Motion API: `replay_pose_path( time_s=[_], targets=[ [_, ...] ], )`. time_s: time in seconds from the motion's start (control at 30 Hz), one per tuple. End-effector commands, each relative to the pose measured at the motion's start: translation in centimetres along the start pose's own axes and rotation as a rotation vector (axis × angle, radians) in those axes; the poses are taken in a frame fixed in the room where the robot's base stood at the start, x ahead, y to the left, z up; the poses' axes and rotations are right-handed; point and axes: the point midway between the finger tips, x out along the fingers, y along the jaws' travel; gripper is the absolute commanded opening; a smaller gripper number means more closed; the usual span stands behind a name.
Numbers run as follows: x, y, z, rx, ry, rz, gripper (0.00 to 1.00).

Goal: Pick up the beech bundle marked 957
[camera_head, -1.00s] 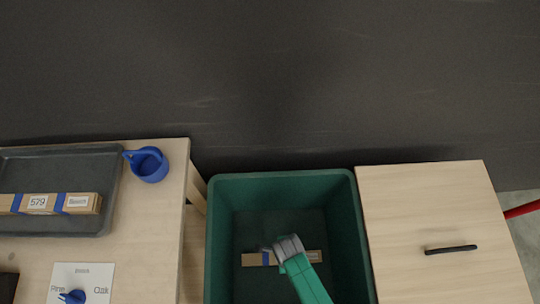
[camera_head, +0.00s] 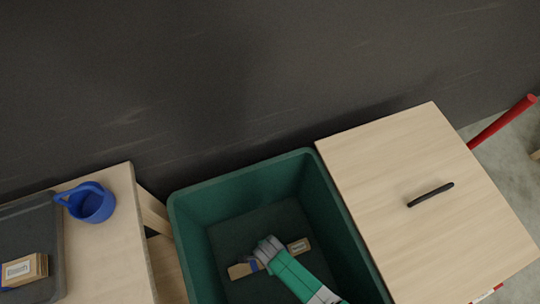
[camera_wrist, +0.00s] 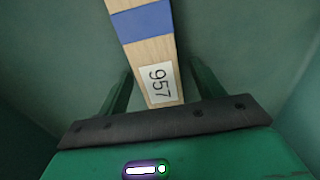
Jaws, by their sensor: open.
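The beech bundle marked 957 (camera_wrist: 150,50) is a pale wooden bar with a blue band and a white label reading 957. It lies on the floor of the green bin and also shows in the head view (camera_head: 240,270), partly covered by my arm. My gripper (camera_wrist: 158,88) is open, with its two green fingers on either side of the labelled end of the bundle. I cannot tell whether the fingers touch it. In the head view, my arm reaches down into the bin and hides the middle of the bundle.
The green bin (camera_head: 190,217) has high walls around my gripper. A wooden cabinet top with a black handle (camera_head: 430,195) stands at its right. At left, a table (camera_head: 118,255) holds a blue cup (camera_head: 92,204) and a dark tray (camera_head: 50,215) with another labelled bundle (camera_head: 24,270).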

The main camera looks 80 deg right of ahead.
Motion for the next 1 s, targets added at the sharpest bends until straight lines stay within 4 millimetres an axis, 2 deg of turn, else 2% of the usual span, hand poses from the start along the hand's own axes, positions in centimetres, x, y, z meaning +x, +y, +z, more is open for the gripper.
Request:
replay_pose_path(
  time_s=[0.13, 0.4, 0.43, 0.67, 1.0],
  targets=[
    [-0.2, 0.0, 0.0, 0.0, 0.0, -0.001, 0.65],
    [-0.2, 0.0, 0.0, 0.0, 0.0, -0.001, 0.12],
    [-0.3, -0.1, 0.0, 0.0, 0.0, -0.001, 0.1],
    [-0.8, -0.1, 0.0, 0.0, -0.001, -0.002, 0.1],
    [-8.6, -0.1, 0.1, -0.001, -0.002, -0.003, 0.1]
  ],
)
